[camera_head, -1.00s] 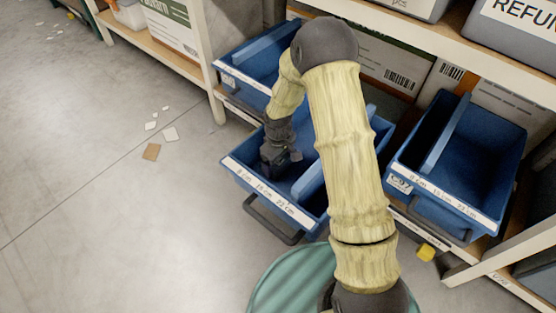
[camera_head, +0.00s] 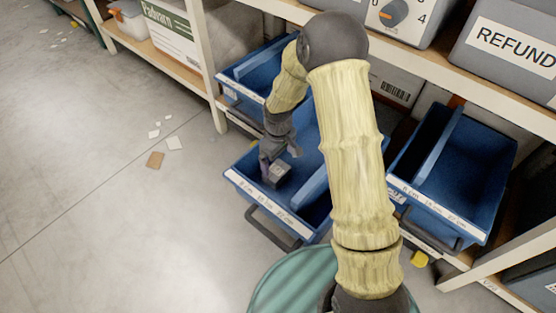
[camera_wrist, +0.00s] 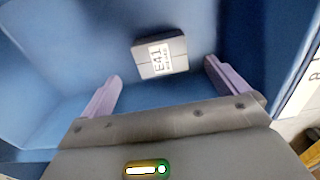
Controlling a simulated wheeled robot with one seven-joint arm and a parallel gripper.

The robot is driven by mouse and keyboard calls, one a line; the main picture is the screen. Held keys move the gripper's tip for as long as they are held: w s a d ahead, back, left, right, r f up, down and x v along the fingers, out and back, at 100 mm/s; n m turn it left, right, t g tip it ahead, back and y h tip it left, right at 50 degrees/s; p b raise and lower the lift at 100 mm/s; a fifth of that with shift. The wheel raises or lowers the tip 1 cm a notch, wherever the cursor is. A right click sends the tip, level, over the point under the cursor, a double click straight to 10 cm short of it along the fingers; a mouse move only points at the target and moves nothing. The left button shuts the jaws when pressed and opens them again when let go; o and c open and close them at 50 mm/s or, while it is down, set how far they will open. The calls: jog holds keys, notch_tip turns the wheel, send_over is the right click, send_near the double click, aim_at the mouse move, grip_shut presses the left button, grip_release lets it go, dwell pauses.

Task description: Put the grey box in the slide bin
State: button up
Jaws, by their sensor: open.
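The grey box (camera_wrist: 160,56), with a white "E41" label, lies on the floor of a blue slide bin (camera_wrist: 60,70) in the wrist view. It also shows in the head view (camera_head: 276,175), in the front left compartment of the pulled-out blue bin (camera_head: 262,196). My gripper (camera_wrist: 161,88) is open above it, its two pale fingers spread to either side and apart from the box. In the head view my gripper (camera_head: 280,152) is inside the bin, just over the box. My arm hides part of the bin.
Another blue bin (camera_head: 444,201) stands to the right and a third (camera_head: 232,88) behind left, both with dividers. A shelf with grey containers (camera_head: 510,45) is above. Paper scraps (camera_head: 155,160) lie on the clear floor at left. A small yellow item (camera_head: 419,258) lies below the right bin.

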aim_at(279, 171)
notch_tip(279, 171, up, 4)
jog(key=shift+r+p, duration=0.15)
jog(key=shift+p, duration=0.65)
jog(key=s+d+r+m+t, duration=0.1)
jog(key=s+d+r+m, duration=0.3)
jog(key=s+r, duration=0.3)
jog(key=s+d+r+m+t, duration=0.1)
jog(key=s+d+r+m, duration=0.4)
jog(key=s+r, duration=0.3)
jog(key=shift+s+d+t, duration=0.3)
jog(key=shift+s+d, duration=0.6)
